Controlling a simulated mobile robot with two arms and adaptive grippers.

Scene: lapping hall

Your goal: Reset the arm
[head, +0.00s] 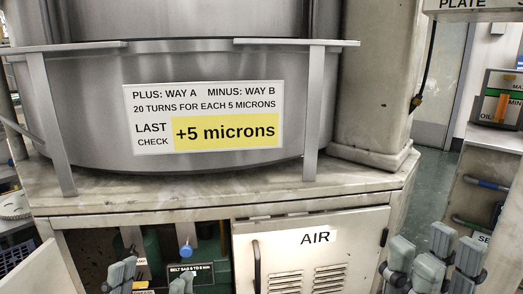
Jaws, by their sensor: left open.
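A sign (204,117) on the round metal tub (90,95) reads "PLUS: WAY A, MINUS: WAY B, 20 TURNS FOR EACH 5 MICRONS". I cannot pick out an arm to be reset in this view. My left gripper (152,275) is at the bottom left, in front of the open bay under the tub, open, with no held thing visible. My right gripper (434,262) is at the bottom right, beside the cabinet, its grey fingers apart and nothing seen between them. The lower parts of both are cut off.
Below are a louvred door marked AIR (312,262) and an open bay with a blue-topped item (185,250). A pillar (375,75) stands right of the tub.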

